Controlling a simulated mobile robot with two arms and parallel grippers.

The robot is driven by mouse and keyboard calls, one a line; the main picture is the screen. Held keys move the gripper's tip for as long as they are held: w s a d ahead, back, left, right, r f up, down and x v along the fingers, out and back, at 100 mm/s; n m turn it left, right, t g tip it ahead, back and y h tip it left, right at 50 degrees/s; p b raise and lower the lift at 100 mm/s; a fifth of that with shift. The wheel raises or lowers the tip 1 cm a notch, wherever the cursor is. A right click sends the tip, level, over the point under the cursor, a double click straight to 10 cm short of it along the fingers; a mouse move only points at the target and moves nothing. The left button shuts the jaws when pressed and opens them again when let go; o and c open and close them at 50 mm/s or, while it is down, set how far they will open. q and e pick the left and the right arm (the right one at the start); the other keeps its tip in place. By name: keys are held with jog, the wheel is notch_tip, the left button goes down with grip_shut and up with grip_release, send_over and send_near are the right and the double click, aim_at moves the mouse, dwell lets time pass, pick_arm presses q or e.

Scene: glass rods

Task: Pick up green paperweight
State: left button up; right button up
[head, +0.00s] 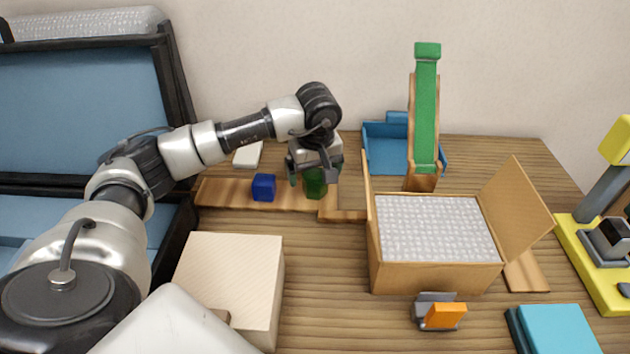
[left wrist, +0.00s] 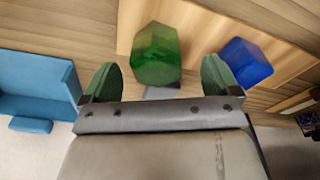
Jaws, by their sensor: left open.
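The green paperweight (head: 316,184) is a small faceted glassy block on a wooden board at the back of the table. In the left wrist view the paperweight (left wrist: 157,54) lies ahead of and between the two green fingertips. My left gripper (head: 312,176) is open above and around it, partly hiding it in the head view. In the left wrist view the left gripper (left wrist: 160,82) shows a gap on both sides of the block; I cannot tell if either finger touches it. My right gripper is not in view.
A blue block (head: 263,187) stands left of the paperweight on the wooden board (head: 225,194), close to one finger in the wrist view. An open cardboard box (head: 435,278) and a blue tray (head: 385,150) stand to the right. A beige box (head: 235,280) is in front.

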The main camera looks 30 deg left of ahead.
aim_at(315, 173)
pick_arm(q)
jog(key=f, duration=0.3)
jog(key=shift+w+a+f, duration=0.1)
jog(key=shift+w+f, duration=0.15)
jog(key=c, duration=1.2)
